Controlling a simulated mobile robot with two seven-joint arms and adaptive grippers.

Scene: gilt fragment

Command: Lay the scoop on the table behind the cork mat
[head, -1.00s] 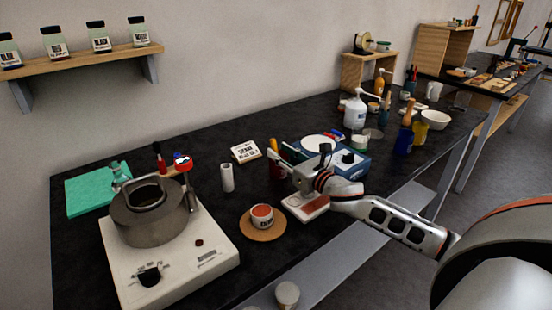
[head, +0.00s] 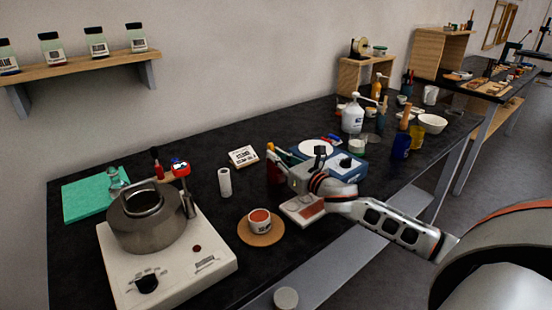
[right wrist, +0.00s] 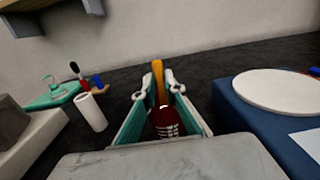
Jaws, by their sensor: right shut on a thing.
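The round cork mat (head: 276,239) lies on the dark table with a small labelled cup (head: 260,222) with a reddish top on it. My right gripper (head: 278,155) is behind and to the right of the mat. In the right wrist view its teal fingers (right wrist: 162,108) flank a dark red item (right wrist: 178,122) with white printed marks and a long orange upper part. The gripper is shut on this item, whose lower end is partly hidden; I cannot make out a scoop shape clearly. My left gripper is not in view.
A white cylinder (head: 225,182) stands behind the mat, with bare table around it. A hotplate (head: 205,264) with a metal pot (head: 147,232) stands at left. A blue device (head: 350,165) and a pale tray (head: 290,208) are at right.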

